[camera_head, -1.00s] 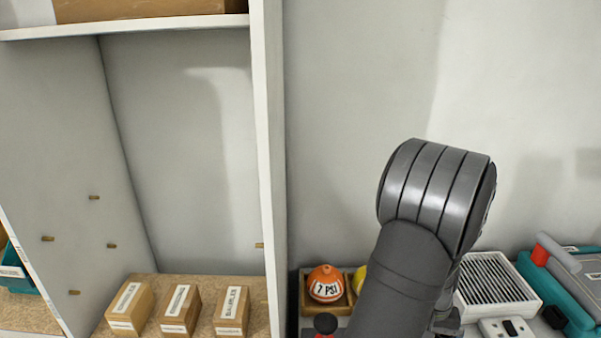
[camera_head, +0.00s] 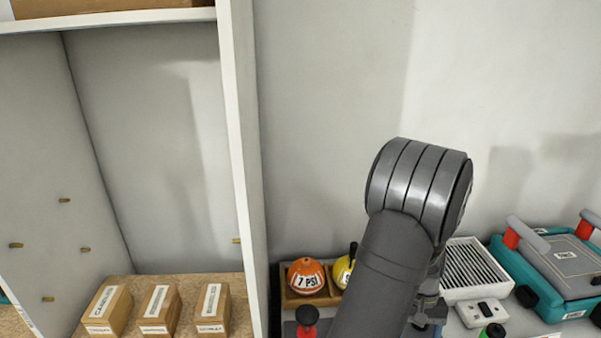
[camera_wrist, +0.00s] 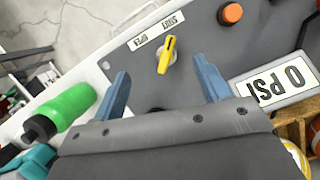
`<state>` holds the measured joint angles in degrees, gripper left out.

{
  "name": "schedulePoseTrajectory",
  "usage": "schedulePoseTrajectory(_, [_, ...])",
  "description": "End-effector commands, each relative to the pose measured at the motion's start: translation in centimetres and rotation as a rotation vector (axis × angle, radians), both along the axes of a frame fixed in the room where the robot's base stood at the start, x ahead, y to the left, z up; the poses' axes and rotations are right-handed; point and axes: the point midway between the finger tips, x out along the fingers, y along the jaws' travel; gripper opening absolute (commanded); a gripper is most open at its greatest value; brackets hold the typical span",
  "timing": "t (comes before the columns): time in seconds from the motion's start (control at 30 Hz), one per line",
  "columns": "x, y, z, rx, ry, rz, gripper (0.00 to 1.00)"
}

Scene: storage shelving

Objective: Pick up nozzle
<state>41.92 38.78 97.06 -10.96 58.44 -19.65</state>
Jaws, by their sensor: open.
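I cannot make out a clear nozzle in either view. My gripper (camera_wrist: 163,78) is open in the wrist view, with its two blue-grey fingers apart and nothing between their tips. A grey panel (camera_wrist: 200,45) lies beyond the fingers. On it a yellow lever (camera_wrist: 167,54) shows beyond the gap, beside a label reading shut and open. An orange button (camera_wrist: 232,13) is further right. A 0 PSI sign (camera_wrist: 279,82) is beside the right finger. In the head view my arm hides most of the gripper and part of the work surface.
A green bottle (camera_wrist: 68,108) lies left of the fingers. In the head view, an orange 7 PSI ball (camera_head: 306,276) and a yellow ball (camera_head: 343,271) sit in a wooden tray. A teal case (camera_head: 555,280) is at right. Labelled boxes (camera_head: 158,309) stand in the left shelf.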

Motion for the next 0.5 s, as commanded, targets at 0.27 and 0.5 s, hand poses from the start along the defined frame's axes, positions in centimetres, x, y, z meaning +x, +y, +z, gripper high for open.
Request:
schedulePoseTrajectory(0.27, [0.0, 0.0, 0.0, 0.0, 0.0, 0.0, 0.49])
schedulePoseTrajectory(0.5, [1.3, 0.3, 0.7, -0.001, -0.023, 0.121, 0.49])
